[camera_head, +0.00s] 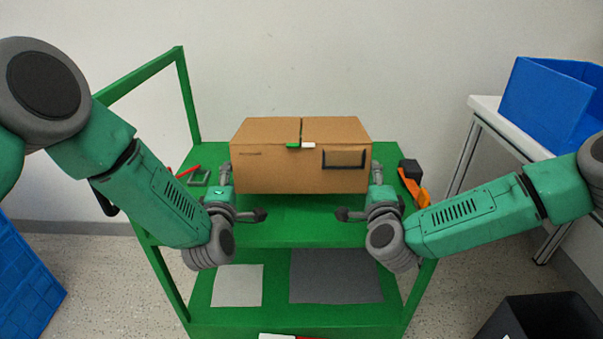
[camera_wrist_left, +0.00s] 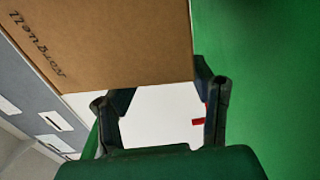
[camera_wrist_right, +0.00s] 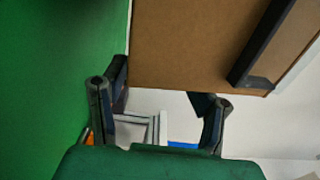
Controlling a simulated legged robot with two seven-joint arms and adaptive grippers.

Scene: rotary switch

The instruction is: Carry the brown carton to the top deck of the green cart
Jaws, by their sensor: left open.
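The brown carton (camera_head: 300,165) is upright at the top deck (camera_head: 290,232) of the green cart, towards its back. It seems to rest on the deck, but its underside is hidden. A black frame and a small green-and-white tag show on its front. My left gripper (camera_head: 243,194) is open at the carton's left side; the carton's lettered face (camera_wrist_left: 110,40) is close in the left wrist view. My right gripper (camera_head: 359,193) is at its right side with fingers spread; the carton (camera_wrist_right: 190,45) is close in the right wrist view. Neither gripper visibly clamps it.
The cart's lower deck holds a pale sheet (camera_head: 238,285) and a grey sheet (camera_head: 335,275). Small red and orange items (camera_head: 412,188) lie at the top deck's sides. A blue bin (camera_head: 550,100) stands on a white table at right. A dark bin (camera_head: 540,318) is at lower right.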

